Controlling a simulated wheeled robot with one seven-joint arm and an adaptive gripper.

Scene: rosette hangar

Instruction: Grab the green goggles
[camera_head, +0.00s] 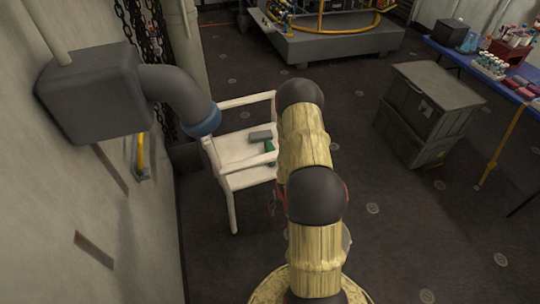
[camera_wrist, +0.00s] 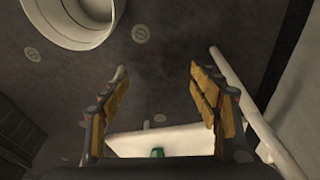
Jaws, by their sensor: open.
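A small green thing, likely the green goggles (camera_head: 269,146), lies on the seat of a white chair (camera_head: 235,152), partly hidden by my arm. The green thing (camera_wrist: 157,153) also shows at the bottom of the wrist view, against a white surface and cut off by my gripper's body. Its exact shape is too small to tell. My gripper (camera_wrist: 158,74) is open and empty in the wrist view, with its yellow-padded fingers spread and the dark floor beyond them. In the head view my arm hides most of the gripper.
A grey object (camera_head: 261,136) lies on the seat beside the green thing. A wall with a grey duct and blue-rimmed pipe (camera_head: 203,120) stands close left of the chair. Stacked dark crates (camera_head: 430,110) and a blue table (camera_head: 490,75) stand at right.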

